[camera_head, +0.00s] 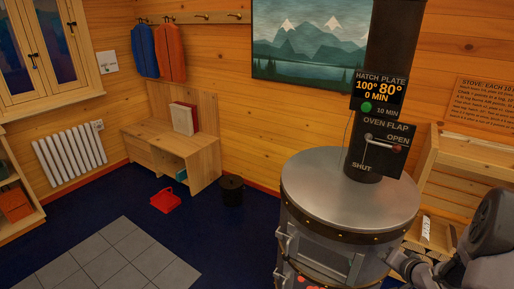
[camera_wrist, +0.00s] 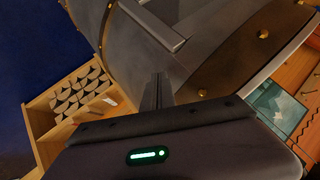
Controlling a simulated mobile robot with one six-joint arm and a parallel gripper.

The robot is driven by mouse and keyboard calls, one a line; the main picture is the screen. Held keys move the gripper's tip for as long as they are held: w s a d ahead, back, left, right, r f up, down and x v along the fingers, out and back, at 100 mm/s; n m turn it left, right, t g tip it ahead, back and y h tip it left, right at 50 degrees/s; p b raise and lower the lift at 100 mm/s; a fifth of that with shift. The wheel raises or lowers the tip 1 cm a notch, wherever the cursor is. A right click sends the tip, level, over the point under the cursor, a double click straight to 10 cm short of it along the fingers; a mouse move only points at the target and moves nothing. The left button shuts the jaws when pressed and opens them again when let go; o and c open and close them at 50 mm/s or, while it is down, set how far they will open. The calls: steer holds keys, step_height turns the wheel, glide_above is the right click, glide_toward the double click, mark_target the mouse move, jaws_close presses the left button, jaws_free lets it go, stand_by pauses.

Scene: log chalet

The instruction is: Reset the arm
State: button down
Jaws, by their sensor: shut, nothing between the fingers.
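My gripper (camera_wrist: 158,90) shows in the wrist view as two thin dark fingers pressed together, shut and empty. It points toward the dark metal side of the stove (camera_wrist: 225,25), which has brass rivets and a flat grey bar. I cannot tell how close the fingertips are to it. In the head view my grey arm is at the lower right edge, beside the round stove (camera_head: 350,190); the fingertips cannot be made out there.
A wooden shelf (camera_head: 470,147) stands right of the stove, close to my arm. A log rack (camera_wrist: 45,120) shows in the wrist view. The oven flap panel (camera_head: 385,150) is on the flue. A bench (camera_head: 195,150), red dustpan (camera_head: 165,201) and black bucket (camera_head: 231,190) stand left; floor between is clear.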

steer(key=shift+h, duration=0.8)
steer(key=r, duration=0.4)
steer(key=w+a+r, duration=0.1)
steer(key=r, duration=0.1)
steer(key=shift+r, duration=0.2)
steer(key=s+a+r+g+h, duration=0.1)
steer(key=s+a+r, duration=0.2)
steer(key=r, duration=0.3)
steer(key=s+a+r+g+h, duration=0.1)
steer(key=s+a+r, duration=0.25)
steer(key=r, duration=0.25)
steer(key=s+a+r+n+g+y, duration=0.1)
steer(key=s+a+r+y, duration=0.1)
steer(key=s+a, duration=0.9)
steer(key=s+a+r+n+g+y+b, duration=0.1)
steer(key=s+a+r+n+y, duration=0.1)
steer(key=s+a, duration=0.9)
steer(key=shift+s+a+r+y, duration=0.15)
steer(key=shift+a+r+y, duration=0.1)
steer(key=shift+r+y, duration=0.35)
steer(key=shift+f, duration=0.15)
